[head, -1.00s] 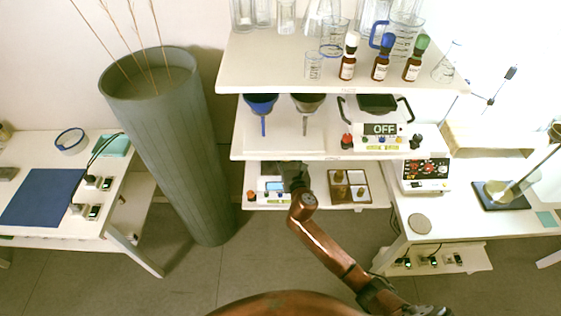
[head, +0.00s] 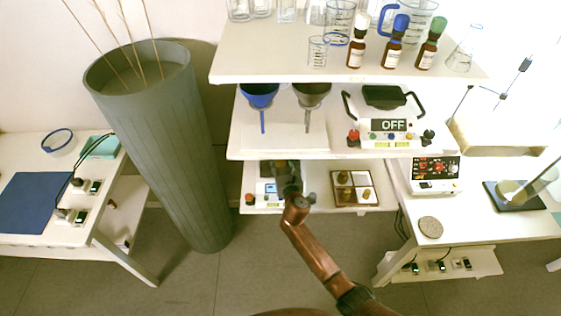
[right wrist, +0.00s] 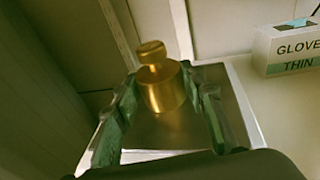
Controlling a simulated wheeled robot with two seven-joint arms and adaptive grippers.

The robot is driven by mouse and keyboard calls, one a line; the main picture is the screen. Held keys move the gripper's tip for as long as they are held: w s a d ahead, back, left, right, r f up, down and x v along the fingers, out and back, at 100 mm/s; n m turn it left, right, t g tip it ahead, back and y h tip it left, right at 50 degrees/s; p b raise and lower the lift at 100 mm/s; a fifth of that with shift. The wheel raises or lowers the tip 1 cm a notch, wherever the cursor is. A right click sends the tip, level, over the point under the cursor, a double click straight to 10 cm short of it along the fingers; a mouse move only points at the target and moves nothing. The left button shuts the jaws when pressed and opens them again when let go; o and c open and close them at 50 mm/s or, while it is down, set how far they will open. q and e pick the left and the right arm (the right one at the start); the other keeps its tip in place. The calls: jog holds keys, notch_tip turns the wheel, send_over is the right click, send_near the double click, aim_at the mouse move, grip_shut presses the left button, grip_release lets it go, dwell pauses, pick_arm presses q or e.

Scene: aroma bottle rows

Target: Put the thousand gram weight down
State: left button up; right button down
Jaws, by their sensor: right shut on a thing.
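The thousand gram weight (right wrist: 162,88) is a brass cylinder with a knob on top, upright in the right wrist view. My right gripper (right wrist: 165,98) is shut on it, with a green finger on each side. The weight is over a shiny metal plate (right wrist: 165,135); I cannot tell whether it touches it. In the head view my right gripper (head: 287,178) reaches into the lowest shelf (head: 225,203), beside a device with a blue display (head: 268,188). It hides the weight there. My left gripper is not in view.
A divided tray (head: 343,200) with brass weights lies right of the gripper. The middle shelf (head: 290,150) is close above. A glove box (right wrist: 290,48) stands to the right in the wrist view. A tall grey vase (head: 165,150) stands left.

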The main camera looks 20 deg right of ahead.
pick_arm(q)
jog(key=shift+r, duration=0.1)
pick_arm(e)
jog(key=shift+r, duration=0.3)
jog(key=c, duration=1.7)
grip_release()
jog(key=shift+f, duration=0.35)
jog(key=o, duration=0.5)
jog(key=shift+c, duration=0.2)
jog(key=shift+r, duration=0.1)
jog(key=shift+s+r, duration=0.1)
jog(key=shift+s, duration=0.05)
jog(key=s+p, duration=0.1)
jog(key=s, duration=0.2)
jog(key=s+r+p, duration=0.1)
jog(key=s, duration=0.3)
jog(key=s+p, duration=0.1)
jog(key=s, duration=0.2)
jog(key=shift+s+a+r+p, duration=0.15)
jog(key=shift+a+r+p, duration=0.15)
jog(key=shift+a+r, duration=0.1)
jog(key=shift+s+a, duration=0.1)
jog(key=shift+s, duration=0.6)
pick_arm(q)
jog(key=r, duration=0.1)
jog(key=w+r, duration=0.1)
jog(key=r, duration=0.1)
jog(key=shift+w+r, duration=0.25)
